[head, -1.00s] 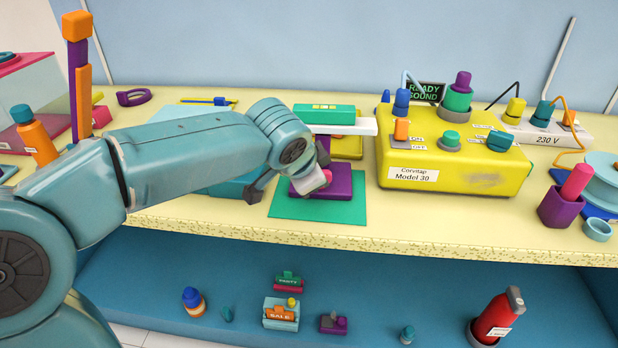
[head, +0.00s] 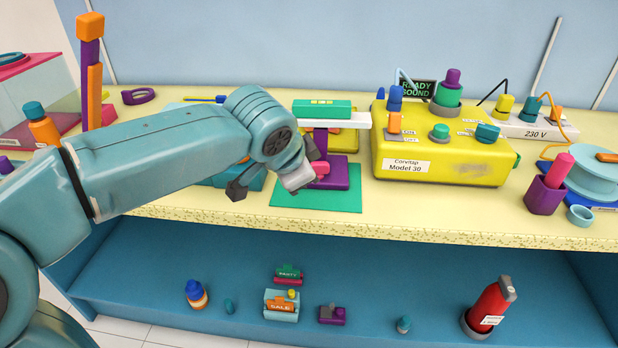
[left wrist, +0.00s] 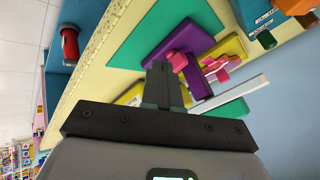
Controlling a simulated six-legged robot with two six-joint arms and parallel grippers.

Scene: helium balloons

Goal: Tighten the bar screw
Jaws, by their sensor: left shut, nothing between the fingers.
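A purple stand (head: 339,176) sits on a green mat (head: 345,200) on the bench. A pink knob (head: 320,168), which looks like the bar screw, is on the stand, partly hidden by my left wrist. In the left wrist view the knob (left wrist: 178,60) is just off the fingertips of my left gripper (left wrist: 158,66). The black fingers are shut and empty; I cannot tell whether they touch the knob. A second pink piece (left wrist: 216,66) is beside it. A white bar (head: 350,121) with a green block (head: 322,110) is above the stand. My right gripper is not in view.
A yellow machine (head: 440,152) stands right of the mat. Further right are a purple cup (head: 545,196) and a blue spool (head: 592,178). A teal box behind my wrist is partly hidden. The lower shelf (head: 400,280) holds several small items and a red cylinder (head: 489,309).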

